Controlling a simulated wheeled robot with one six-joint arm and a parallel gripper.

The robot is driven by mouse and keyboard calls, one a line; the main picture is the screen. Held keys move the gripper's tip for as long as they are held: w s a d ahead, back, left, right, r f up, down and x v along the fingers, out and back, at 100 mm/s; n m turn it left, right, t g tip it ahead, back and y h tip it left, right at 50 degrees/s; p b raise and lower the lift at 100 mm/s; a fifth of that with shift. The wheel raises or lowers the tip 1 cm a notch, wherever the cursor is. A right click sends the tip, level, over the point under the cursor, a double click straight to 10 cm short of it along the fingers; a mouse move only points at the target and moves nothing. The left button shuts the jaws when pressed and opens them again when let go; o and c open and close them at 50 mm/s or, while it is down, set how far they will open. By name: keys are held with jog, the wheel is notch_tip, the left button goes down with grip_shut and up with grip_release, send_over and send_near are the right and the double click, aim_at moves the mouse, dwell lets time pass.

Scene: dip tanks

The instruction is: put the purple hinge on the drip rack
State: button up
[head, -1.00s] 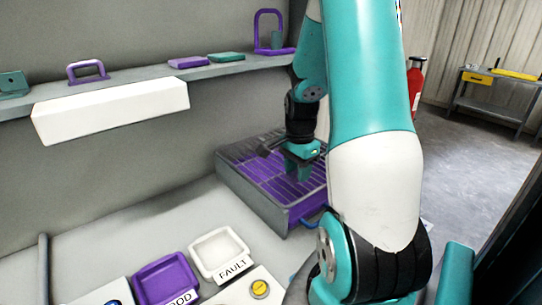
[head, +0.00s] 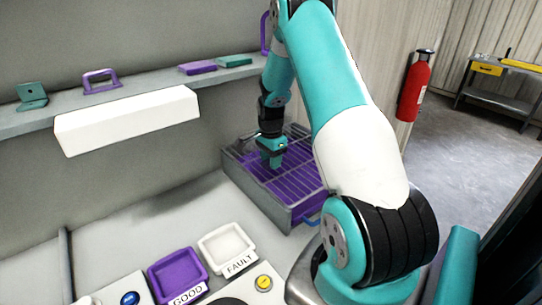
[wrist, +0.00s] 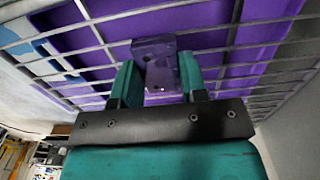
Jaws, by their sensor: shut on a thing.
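The purple hinge (wrist: 160,68) shows in the wrist view between the two teal fingers of my gripper (wrist: 160,78), which is shut on it. The drip rack, a grey-walled tray with a wire grid over a purple inside, stands in the back corner of the counter in the head view (head: 258,192). Its wires also show behind the hinge in the wrist view (wrist: 100,35). In the head view my gripper (head: 273,160) points down at the back part of the grid. The hinge is hard to make out there, and I cannot tell whether it touches the wires.
A wall shelf (head: 145,92) holds a teal hinge-like bracket (head: 31,97), a purple handle (head: 101,82) and flat purple and teal pieces. A purple GOOD tray (head: 178,272) and white FAULT tray (head: 227,249) stand at the front. A white box (head: 128,122) juts out below the shelf.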

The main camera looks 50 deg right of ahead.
jog(key=shift+f, duration=0.15)
jog(key=o, duration=1)
jog(key=shift+c, duration=0.2)
notch_tip(320, 180, up, 12)
jog(key=b, duration=0.3)
jog(key=shift+r+b, duration=0.2)
jog(key=shift+b, duration=0.2)
